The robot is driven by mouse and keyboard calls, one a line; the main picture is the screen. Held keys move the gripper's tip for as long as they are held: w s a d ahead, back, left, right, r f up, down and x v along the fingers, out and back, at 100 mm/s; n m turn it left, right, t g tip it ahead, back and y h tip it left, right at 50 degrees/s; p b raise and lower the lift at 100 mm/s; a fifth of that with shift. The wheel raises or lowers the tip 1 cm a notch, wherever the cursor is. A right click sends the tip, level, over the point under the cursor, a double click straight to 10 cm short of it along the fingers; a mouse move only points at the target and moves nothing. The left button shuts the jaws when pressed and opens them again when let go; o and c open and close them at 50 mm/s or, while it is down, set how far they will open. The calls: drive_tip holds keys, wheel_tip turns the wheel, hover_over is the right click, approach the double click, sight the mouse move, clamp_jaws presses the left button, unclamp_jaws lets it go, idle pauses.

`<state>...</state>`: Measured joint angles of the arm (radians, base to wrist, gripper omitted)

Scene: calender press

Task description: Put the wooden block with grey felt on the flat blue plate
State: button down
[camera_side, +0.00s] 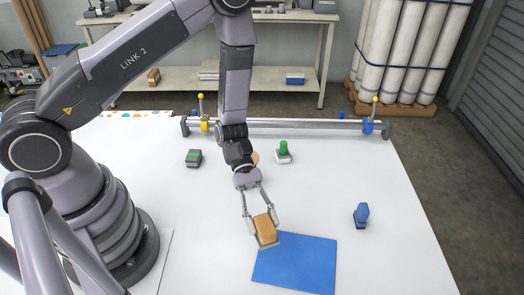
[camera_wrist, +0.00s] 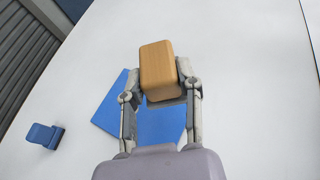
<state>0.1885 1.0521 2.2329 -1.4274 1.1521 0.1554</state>
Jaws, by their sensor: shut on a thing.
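The wooden block (camera_side: 264,226) is orange-brown with a thin grey layer along its lower edge. My gripper (camera_side: 263,229) is shut on it, one finger on either side. In the wrist view the block (camera_wrist: 158,68) sits between the fingertips of my gripper (camera_wrist: 160,90). The flat blue plate (camera_side: 295,264) lies on the white table. In the side view the block is at the plate's upper left corner; I cannot tell whether it touches the plate or the table. The plate also shows in the wrist view (camera_wrist: 163,125), partly hidden behind the block and fingers.
A blue object (camera_side: 361,214) stands right of the plate. A green-topped white object (camera_side: 283,152) and a dark green-grey object (camera_side: 194,158) stand further back. A metal rail (camera_side: 300,124) with yellow-knobbed posts runs along the table's back. The table between plate and blue object is clear.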

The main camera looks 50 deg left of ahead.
hover_over(293, 252)
wheel_tip(293, 252, down, 7)
drive_tip(key=shift+s+r, duration=0.15)
drive_tip(key=shift+r, duration=0.05)
drive_tip(key=shift+f, duration=1.65)
drive_tip(key=c, duration=0.7)
unclamp_jaws()
drive_tip(key=shift+c, duration=0.2)
